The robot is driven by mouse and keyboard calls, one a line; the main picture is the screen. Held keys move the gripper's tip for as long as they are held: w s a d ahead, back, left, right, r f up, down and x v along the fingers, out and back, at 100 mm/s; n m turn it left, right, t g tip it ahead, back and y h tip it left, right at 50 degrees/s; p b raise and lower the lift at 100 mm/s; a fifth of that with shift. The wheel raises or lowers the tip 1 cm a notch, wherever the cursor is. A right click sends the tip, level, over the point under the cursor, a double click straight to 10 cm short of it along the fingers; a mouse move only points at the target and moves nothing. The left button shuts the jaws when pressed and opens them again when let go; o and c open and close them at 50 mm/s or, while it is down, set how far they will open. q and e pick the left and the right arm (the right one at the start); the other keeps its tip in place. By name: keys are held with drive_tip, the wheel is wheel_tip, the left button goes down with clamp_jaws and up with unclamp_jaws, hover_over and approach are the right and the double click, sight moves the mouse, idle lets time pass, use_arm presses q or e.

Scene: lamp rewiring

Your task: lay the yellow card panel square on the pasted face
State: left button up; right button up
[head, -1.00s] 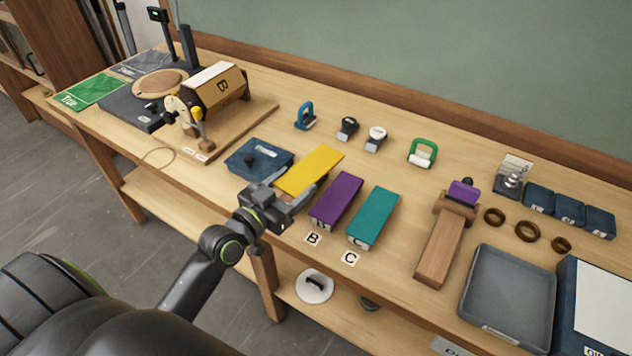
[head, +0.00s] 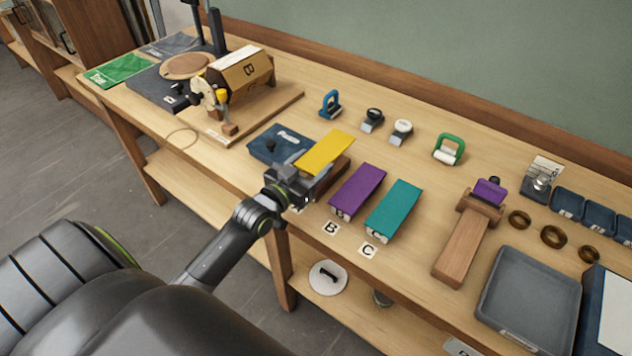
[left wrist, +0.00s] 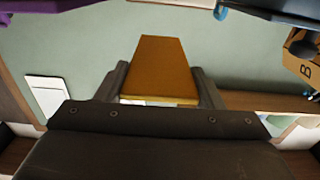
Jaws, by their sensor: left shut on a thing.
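The yellow card panel (head: 325,152) is in my left gripper (head: 308,177), tilted a little above a brown block (head: 333,176). In the left wrist view the panel (left wrist: 160,68) sits between the two fingers of the left gripper (left wrist: 159,78), which are shut on its sides. A many-sided wooden drum (head: 246,82) marked B stands on its wooden base at the back left. Its upper face (head: 236,58) is pale; I cannot tell whether that is paste. My right gripper is not in view.
Purple (head: 358,189) and teal (head: 394,207) panels lie to the right, by labels B and C. Blue and green handled rollers stand behind. A grey tray (head: 525,340) is at the front right.

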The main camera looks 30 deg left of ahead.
use_arm(q)
drive_tip(key=shift+f+b, duration=1.9)
drive_tip(key=shift+f, duration=1.2)
drive_tip(key=o, duration=1)
drive_tip(key=shift+f, duration=0.1)
drive_tip(key=shift+c, duration=0.2)
drive_tip(key=shift+f, duration=0.1)
drive_tip(key=s+a+b, duration=0.1)
drive_tip(key=s, duration=1.6)
drive_tip(key=shift+s, duration=0.2)
drive_tip(key=shift+a, duration=0.1)
